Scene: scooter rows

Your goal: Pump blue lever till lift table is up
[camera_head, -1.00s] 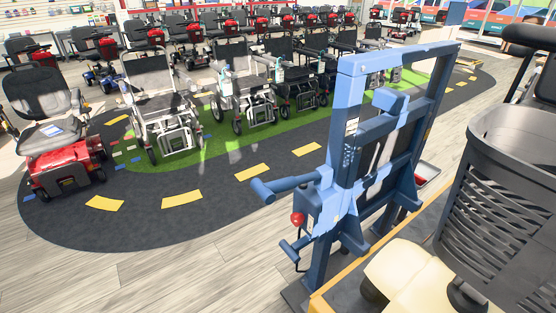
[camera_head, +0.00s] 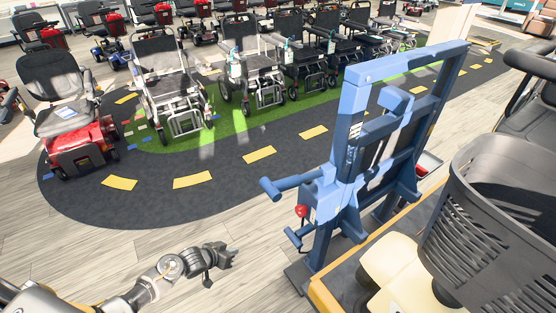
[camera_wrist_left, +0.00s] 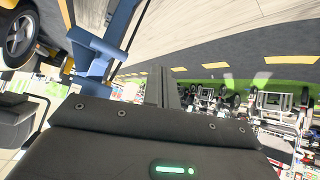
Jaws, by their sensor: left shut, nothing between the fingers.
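The blue lift (camera_head: 358,150) stands upright right of centre in the head view. A blue handle bar (camera_head: 290,183) sticks out from its left side. Below it are a red knob (camera_head: 301,211) and a lower blue lever (camera_head: 298,235). My left gripper (camera_head: 229,255) is in the lower middle, left of the lift and apart from it. It is shut and empty. In the left wrist view, my shut fingers (camera_wrist_left: 162,87) point at the floor, with blue lift parts (camera_wrist_left: 100,45) to their left. My right gripper is not in view.
A yellow-edged platform (camera_head: 330,295) carries a scooter with a dark basket (camera_head: 490,215) at the lower right. A red scooter (camera_head: 80,145) and a row of wheelchairs (camera_head: 170,80) stand on the dark and green mat. The floor left of the lift is clear.

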